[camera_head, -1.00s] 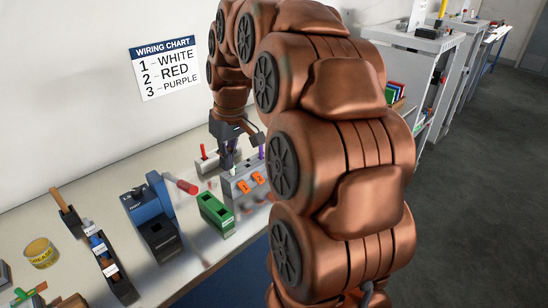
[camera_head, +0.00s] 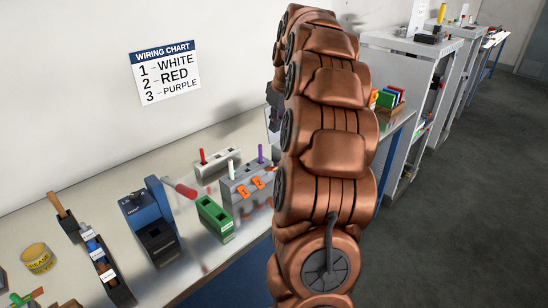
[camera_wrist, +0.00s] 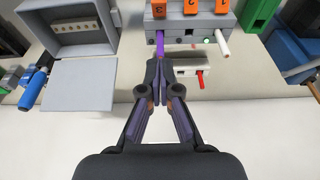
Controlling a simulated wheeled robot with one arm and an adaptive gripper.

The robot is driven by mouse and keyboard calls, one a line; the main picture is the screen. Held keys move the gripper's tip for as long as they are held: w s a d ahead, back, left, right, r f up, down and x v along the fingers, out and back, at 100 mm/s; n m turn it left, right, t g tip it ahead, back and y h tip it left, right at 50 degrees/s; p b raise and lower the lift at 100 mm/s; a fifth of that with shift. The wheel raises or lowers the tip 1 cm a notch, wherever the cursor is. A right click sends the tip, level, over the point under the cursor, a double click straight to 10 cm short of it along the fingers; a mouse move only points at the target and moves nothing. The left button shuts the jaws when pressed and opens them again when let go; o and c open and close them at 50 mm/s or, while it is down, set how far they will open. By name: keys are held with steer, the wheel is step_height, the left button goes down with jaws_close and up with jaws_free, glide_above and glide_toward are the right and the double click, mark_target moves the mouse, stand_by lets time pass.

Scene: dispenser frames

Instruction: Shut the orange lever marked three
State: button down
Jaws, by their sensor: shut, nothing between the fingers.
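A grey connector block (camera_wrist: 180,40) bears orange levers marked 3 (camera_wrist: 159,8), 2 (camera_wrist: 191,6) and 1 (camera_wrist: 222,8) in the wrist view. Whether lever 3 is raised or down I cannot tell. A purple wire (camera_wrist: 160,40) stands at the block on lever 3's side, a white wire (camera_wrist: 223,42) on lever 1's side. My gripper (camera_wrist: 158,68) is shut and empty, its tips appearing close to the purple wire. In the head view, the block (camera_head: 236,187) shows levers 1 (camera_head: 243,191) and 2 (camera_head: 258,183); lever 3 is hidden by my arm.
A white block with a red wire (camera_head: 202,155) stands behind the connector. A green block (camera_head: 214,218) and a blue tool with a red handle (camera_head: 150,215) stand to its left. In the wrist view, a grey open box (camera_wrist: 85,30) is at left. The wiring chart (camera_head: 165,70) hangs on the wall.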

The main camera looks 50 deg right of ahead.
steer(key=shift+f, duration=0.15)
steer(key=p, duration=0.4)
glide_above(272, 168)
steer(key=x, duration=0.3)
steer(key=s+x, duration=0.1)
steer(key=x, duration=0.5)
steer(key=shift+s+a+f, duration=0.15)
steer(key=shift+s+f, duration=0.15)
steer(key=shift+f, duration=0.35)
steer(key=shift+s+f+p, duration=0.15)
steer(key=shift+s+f, duration=0.25)
steer(key=shift+f, duration=0.3)
steer(key=shift+s+f+p, duration=0.15)
steer(key=shift+s+f, duration=0.25)
steer(key=shift+f, duration=0.3)
